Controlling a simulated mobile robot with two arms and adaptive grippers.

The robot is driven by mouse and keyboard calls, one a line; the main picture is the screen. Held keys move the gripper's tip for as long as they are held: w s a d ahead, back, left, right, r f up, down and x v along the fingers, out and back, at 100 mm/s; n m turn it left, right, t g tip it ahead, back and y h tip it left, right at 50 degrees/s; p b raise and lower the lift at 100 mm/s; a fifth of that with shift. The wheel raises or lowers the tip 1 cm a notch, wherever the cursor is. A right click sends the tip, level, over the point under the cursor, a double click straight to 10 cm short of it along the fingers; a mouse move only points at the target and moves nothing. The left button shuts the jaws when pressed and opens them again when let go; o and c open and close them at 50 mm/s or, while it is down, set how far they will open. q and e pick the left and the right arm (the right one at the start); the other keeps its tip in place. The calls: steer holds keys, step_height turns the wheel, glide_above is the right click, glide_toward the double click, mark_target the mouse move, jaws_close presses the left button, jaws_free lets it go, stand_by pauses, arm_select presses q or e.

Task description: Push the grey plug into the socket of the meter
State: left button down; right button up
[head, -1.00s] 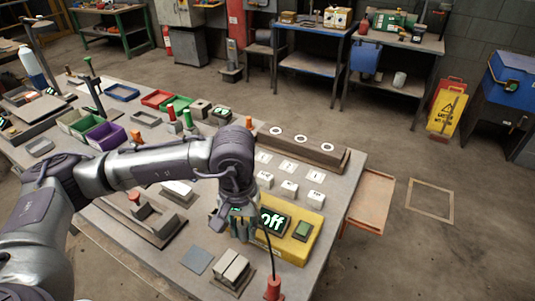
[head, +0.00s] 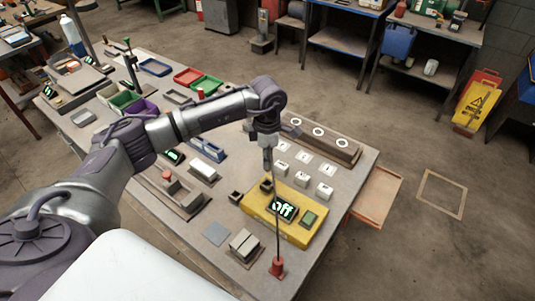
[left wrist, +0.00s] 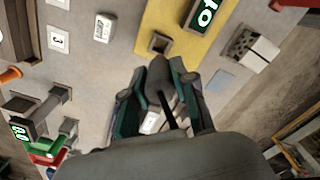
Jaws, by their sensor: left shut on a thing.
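The yellow meter (head: 296,231) lies on the bench, with a lit screen reading "off" (head: 283,208). Its square dark socket (head: 266,185) is at the meter's left end; in the left wrist view the socket (left wrist: 160,43) shows as an empty opening. My left gripper (head: 267,160) is above and behind the meter, shut on the grey plug (left wrist: 158,74). The plug's tip is apart from the socket in the picture. My right gripper is not in view.
A grey two-part block (head: 244,243) and a flat grey plate (head: 216,233) lie in front, left. A dark open box (head: 236,197) stands left of the socket. The bench's right edge is close to the meter.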

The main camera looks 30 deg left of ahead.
arm_select(q)
steer(key=shift+f+b, duration=0.4)
steer(key=shift+f, duration=0.4)
step_height(320, 180, down, 3)
steer(key=shift+f+b, duration=0.2)
steer(key=shift+b, duration=0.75)
steer(key=shift+f, duration=0.1)
steer(key=shift+f+b, duration=1.4)
steer(key=shift+b, duration=0.05)
steer(key=c, duration=0.8)
jaws_free()
steer(key=shift+c, duration=0.2)
